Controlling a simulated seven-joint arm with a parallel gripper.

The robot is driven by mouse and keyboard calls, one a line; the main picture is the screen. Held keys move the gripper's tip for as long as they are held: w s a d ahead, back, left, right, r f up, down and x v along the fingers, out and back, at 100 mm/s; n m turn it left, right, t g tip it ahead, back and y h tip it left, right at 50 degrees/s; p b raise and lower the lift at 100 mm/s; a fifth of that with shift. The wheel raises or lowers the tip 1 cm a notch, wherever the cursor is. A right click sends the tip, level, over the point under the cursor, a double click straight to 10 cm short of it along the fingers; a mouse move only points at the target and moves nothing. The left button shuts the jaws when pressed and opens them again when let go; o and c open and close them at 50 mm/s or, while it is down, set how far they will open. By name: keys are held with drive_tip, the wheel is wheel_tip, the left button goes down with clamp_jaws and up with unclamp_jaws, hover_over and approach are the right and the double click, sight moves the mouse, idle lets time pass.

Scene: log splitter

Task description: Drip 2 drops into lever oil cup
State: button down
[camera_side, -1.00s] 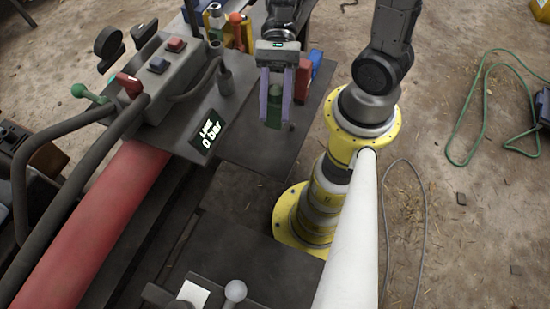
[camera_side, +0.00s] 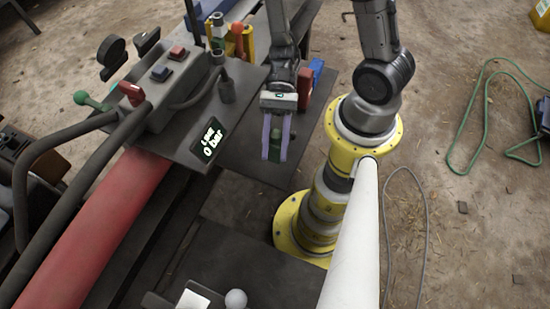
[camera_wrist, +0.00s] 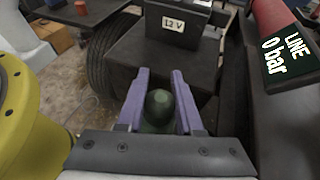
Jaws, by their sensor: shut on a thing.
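My gripper (camera_side: 275,150) has purple fingers and is shut on a dark green bottle (camera_side: 275,147) in the side view. In the wrist view the bottle's rounded green top (camera_wrist: 159,103) shows between the purple fingers. The gripper is above the dark side plate, to the right of the pressure display. I cannot make out a lever oil cup for certain. A lever with a pale round knob (camera_side: 236,299) stands at the bottom edge of the side view.
A red cylinder (camera_side: 95,215) runs along the left. Several coloured items, including a red block (camera_side: 305,87), stand behind the gripper. A box marked "12 V" (camera_wrist: 174,24) lies ahead in the wrist view.

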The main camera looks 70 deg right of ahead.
sight(275, 159)
drive_tip(key=shift+f, duration=3)
drive_tip(key=shift+f, duration=0.1)
drive_tip(key=c, duration=0.6)
unclamp_jaws()
drive_tip(key=shift+o, duration=0.2)
drive_tip(key=shift+f, duration=0.1)
drive_tip(key=v, duration=0.8)
drive_tip(key=d+r+n+t+h, duration=0.2)
drive_tip(key=r+n+t+h, duration=0.1)
drive_tip(key=r, duration=0.6)
drive_tip(key=s+d+r+n+t+h, duration=0.1)
drive_tip(key=r+n+t+h, duration=0.2)
drive_tip(key=r, duration=0.6)
drive_tip(key=s+d+r+n+t+h, duration=0.1)
drive_tip(key=d+r+n+t+h, duration=0.1)
drive_tip(key=r+n+h, duration=0.5)
wheel_tip(275, 159, up, 2)
drive_tip(key=shift+d+r+n+t, duration=0.1)
drive_tip(key=shift+d+n+t, duration=0.2)
drive_tip(key=shift+n+t, duration=0.5)
